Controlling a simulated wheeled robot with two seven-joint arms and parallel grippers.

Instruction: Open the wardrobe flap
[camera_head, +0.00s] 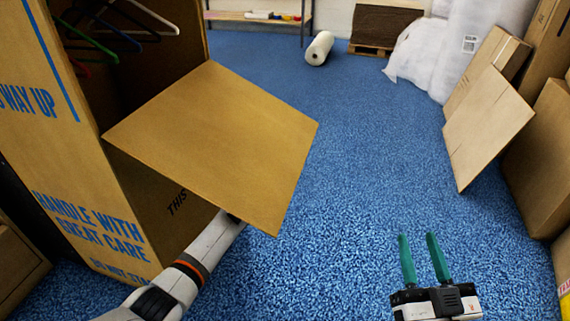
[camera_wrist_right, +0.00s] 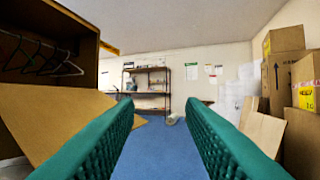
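The wardrobe carton (camera_head: 150,215) stands at the left in the head view, with blue print on its side. Its flap (camera_head: 215,145) is folded outward and down from the front opening, sloping over the floor. It also shows at the left in the right wrist view (camera_wrist_right: 55,118). My left arm reaches in from below, and its end, with the left gripper, is hidden under the flap. My right gripper (camera_head: 418,245) is open and empty over the floor, right of the flap and apart from it. Its green fingers frame the right wrist view (camera_wrist_right: 160,130).
Coloured hangers (camera_head: 115,28) hang inside the carton. Cartons (camera_head: 540,150) and a leaning cardboard sheet (camera_head: 485,130) line the right side. A white roll (camera_head: 319,48) lies on the floor near a shelf (camera_head: 258,17). The blue floor (camera_head: 370,140) between is clear.

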